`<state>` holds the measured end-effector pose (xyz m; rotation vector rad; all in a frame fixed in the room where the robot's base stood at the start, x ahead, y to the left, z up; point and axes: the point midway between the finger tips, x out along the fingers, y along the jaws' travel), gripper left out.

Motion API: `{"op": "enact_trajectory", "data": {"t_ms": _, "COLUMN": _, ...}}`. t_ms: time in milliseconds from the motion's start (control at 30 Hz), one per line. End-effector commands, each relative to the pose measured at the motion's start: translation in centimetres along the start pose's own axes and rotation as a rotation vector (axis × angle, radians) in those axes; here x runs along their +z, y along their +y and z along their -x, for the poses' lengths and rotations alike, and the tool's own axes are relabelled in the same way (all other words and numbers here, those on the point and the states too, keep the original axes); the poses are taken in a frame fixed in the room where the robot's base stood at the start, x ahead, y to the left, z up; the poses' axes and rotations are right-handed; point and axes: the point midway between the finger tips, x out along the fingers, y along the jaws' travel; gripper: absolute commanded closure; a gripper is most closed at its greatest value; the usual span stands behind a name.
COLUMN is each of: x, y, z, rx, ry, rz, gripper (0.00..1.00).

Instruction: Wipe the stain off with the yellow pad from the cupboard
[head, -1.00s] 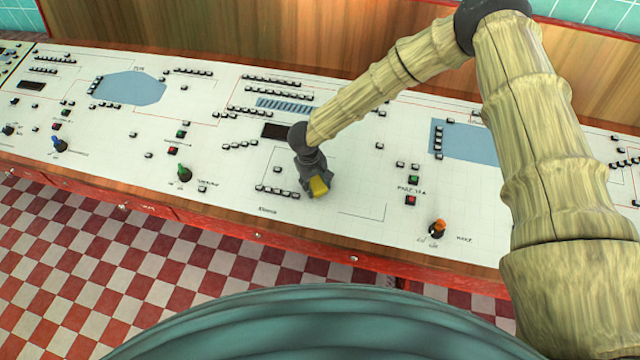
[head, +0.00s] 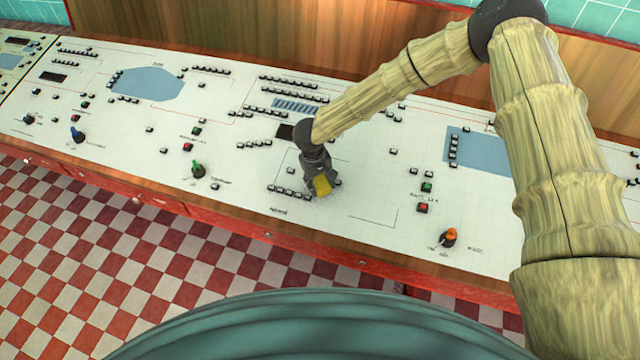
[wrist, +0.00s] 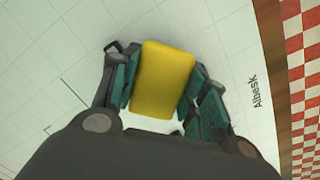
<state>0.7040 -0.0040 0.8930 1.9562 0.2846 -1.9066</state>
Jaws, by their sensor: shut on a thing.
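The yellow pad (wrist: 163,78) is between the fingers of my gripper (wrist: 163,90) in the wrist view. My gripper is shut on it, with a teal finger pad against each side. In the head view the yellow pad (head: 321,185) shows at the tip of my gripper (head: 319,180), low over the white panel top of the counter (head: 370,215). I cannot tell whether the pad touches the surface. No stain shows on the visible surface; one could be hidden under the pad or gripper. The cupboard is not clearly identifiable.
An orange-topped knob (head: 449,236) stands to the right, a green knob (head: 198,170) to the left. Several small black buttons and red and green switches dot the panel. The counter's wooden front edge (head: 300,247) lies nearer, above a red-and-white checked floor (head: 150,255).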

Motion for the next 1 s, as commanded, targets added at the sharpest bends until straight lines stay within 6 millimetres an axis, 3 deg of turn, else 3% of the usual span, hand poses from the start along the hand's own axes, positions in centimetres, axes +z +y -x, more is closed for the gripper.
{"op": "enact_trajectory", "data": {"t_ms": 500, "x": 0.6, "y": 0.0, "z": 4.0, "rx": 0.000, "ry": 0.001, "rz": 0.001, "gripper": 0.75}}
{"op": "enact_trajectory", "data": {"t_ms": 1000, "x": 0.7, "y": 0.0, "z": 4.7, "rx": 0.001, "ry": 0.001, "rz": 0.001, "gripper": 0.75}}
